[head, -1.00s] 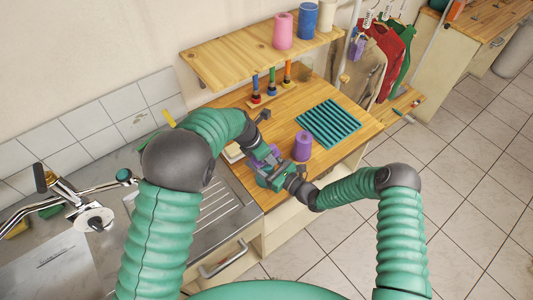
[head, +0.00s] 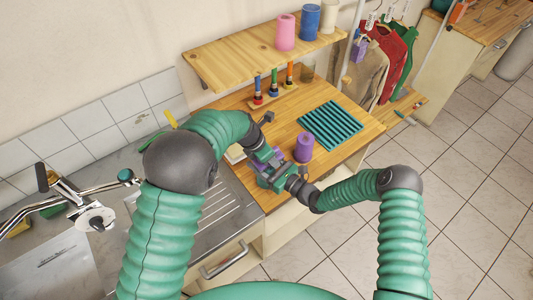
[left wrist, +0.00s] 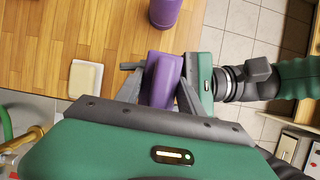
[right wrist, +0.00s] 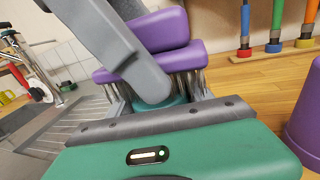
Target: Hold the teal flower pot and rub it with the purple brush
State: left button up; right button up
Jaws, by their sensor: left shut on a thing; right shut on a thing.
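My left gripper (head: 262,153) is shut on the purple brush (left wrist: 163,78), low over the wooden counter's front part. In the right wrist view the brush (right wrist: 185,58) shows its purple block with grey bristles pointing down. My right gripper (head: 268,178) is shut on the teal flower pot (right wrist: 172,101), of which only a small part shows between the fingers. The bristles are right over the pot and seem to meet it, but contact is not clear. In the head view the two grippers are close together and largely hide the pot.
A purple cylinder (head: 304,147) stands on the counter (head: 292,111) just right of the grippers. A teal ribbed mat (head: 330,124) lies behind it. A rack of colored-handled tools (head: 273,90) stands at the back, under a shelf (head: 255,52). The metal sink (head: 70,255) is at left.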

pick_arm(q)
jog(key=shift+s+d+f, duration=0.1)
jog(key=shift+s+d, duration=0.1)
jog(key=shift+s, duration=0.05)
jog(key=shift+w+a, duration=0.9)
jog(key=shift+w, duration=0.05)
jog(key=shift+s+d, duration=0.85)
jog(key=shift+d, duration=0.05)
jog(key=shift+w+a, duration=0.4)
jog(key=shift+a, duration=0.05)
jog(key=shift+r, duration=3.55)
jog(key=shift+f, duration=3.15)
jog(key=shift+f, duration=0.4)
